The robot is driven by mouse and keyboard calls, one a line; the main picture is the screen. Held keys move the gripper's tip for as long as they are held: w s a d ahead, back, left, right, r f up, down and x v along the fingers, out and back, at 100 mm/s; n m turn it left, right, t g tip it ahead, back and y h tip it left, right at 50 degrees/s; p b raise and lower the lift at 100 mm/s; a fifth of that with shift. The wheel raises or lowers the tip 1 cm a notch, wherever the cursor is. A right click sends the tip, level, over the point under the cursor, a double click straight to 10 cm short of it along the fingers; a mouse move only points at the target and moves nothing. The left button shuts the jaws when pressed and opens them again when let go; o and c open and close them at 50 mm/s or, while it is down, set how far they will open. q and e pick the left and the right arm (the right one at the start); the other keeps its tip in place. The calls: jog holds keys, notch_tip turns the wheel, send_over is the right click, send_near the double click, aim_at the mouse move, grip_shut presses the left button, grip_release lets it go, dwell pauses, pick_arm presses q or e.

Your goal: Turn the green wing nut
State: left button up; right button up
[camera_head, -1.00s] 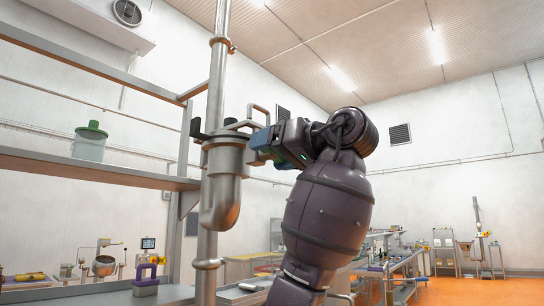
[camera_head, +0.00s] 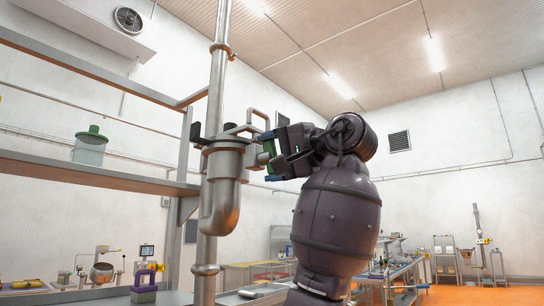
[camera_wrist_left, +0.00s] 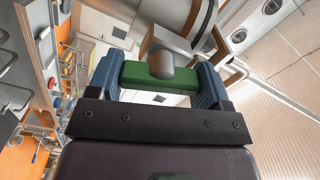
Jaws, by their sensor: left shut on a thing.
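The green wing nut (camera_wrist_left: 172,83) shows in the left wrist view as a green bar with a grey round stud in front of its middle. My left gripper (camera_wrist_left: 155,74) has its two blue fingers at the bar's two ends and is shut on it. In the head view, the left gripper (camera_head: 268,157) is beside the metal strainer housing (camera_head: 222,190) on the upright pipe, one blue finger above and one below. A little of the green nut (camera_head: 269,148) shows between the fingers there. My right gripper is in neither view.
The vertical pipe (camera_head: 216,90) and a bent handle (camera_head: 258,113) stand close to the gripper. A shelf (camera_head: 100,175) at the left holds a jar with a green lid (camera_head: 89,146). The space to the upper right is free.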

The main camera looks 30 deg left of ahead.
pick_arm(q)
jog(key=shift+m, duration=0.9)
jog(key=m, duration=0.4)
jog(key=shift+m, duration=0.3)
jog(key=m, duration=0.2)
jog(key=shift+f+m+p, duration=0.1)
jog(key=shift+m+p, duration=0.2)
jog(key=shift+m, duration=0.1)
jog(key=m, duration=0.3)
jog(key=shift+m, duration=0.4)
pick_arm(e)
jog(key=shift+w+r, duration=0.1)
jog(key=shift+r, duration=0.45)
pick_arm(q)
jog(key=shift+f, duration=0.1)
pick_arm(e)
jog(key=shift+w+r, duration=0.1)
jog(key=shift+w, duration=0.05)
pick_arm(q)
jog(key=shift+m, duration=0.3)
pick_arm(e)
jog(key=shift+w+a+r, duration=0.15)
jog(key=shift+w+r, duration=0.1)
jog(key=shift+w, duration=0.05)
